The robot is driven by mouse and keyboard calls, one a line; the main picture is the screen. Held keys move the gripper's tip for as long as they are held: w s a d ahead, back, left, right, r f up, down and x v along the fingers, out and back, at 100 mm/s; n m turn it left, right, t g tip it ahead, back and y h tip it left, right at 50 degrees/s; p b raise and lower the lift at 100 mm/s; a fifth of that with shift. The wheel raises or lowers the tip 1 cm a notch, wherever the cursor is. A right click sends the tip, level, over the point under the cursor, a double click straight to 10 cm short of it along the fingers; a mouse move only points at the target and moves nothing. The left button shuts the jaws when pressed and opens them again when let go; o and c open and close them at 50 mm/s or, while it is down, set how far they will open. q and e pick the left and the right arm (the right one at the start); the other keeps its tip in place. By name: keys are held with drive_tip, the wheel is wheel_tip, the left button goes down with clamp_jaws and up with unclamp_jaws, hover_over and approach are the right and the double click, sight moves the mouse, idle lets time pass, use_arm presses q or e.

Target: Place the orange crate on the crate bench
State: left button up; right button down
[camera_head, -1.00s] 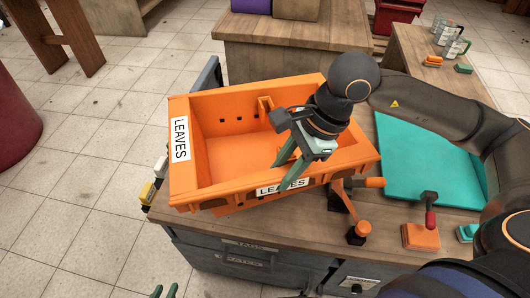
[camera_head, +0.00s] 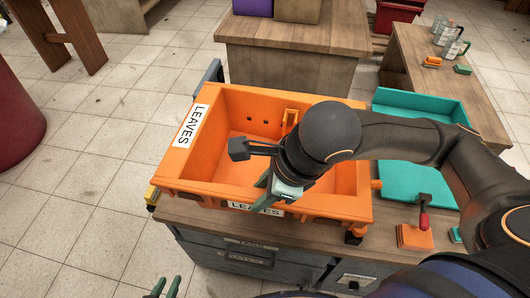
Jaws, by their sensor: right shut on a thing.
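The orange crate (camera_head: 180,168), open-topped and empty inside as far as I can see, has "LEAVES" labels on its left and front walls. It is over the near wooden workbench (camera_head: 215,228); I cannot tell whether it touches the top. My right gripper (camera_head: 264,196) is shut on the crate's front wall, beside the front label. My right arm hides part of the crate's right side. My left gripper (camera_head: 165,287) shows only as two green fingertips, apart and empty, at the bottom edge. Behind stands a wooden bench (camera_head: 290,42) bearing a purple and a tan crate.
A teal tray (camera_head: 408,185) lies right of the crate. An orange block with a red-handled tool (camera_head: 415,236) is near it. Another wooden table (camera_head: 440,85) with jars is at the back right. A dark red round container (camera_head: 15,125) stands left. Tiled floor is free on the left.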

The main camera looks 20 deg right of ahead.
drive_tip(key=shift+w+f+b, duration=0.7)
drive_tip(key=shift+w+b, duration=0.2)
drive_tip(key=shift+b, duration=0.05)
drive_tip(key=w+d+f, duration=0.2)
drive_tip(key=w, duration=0.4)
hover_over(254, 172)
drive_tip(key=s, duration=0.1)
drive_tip(key=f, duration=0.5)
drive_tip(key=shift+s, duration=0.2)
drive_tip(key=shift+w+d+f, duration=0.15)
drive_tip(key=shift+w+f, duration=0.4)
drive_tip(key=shift+f, duration=0.1)
drive_tip(key=shift+f+b, duration=0.3)
drive_tip(key=shift+f, duration=1.3)
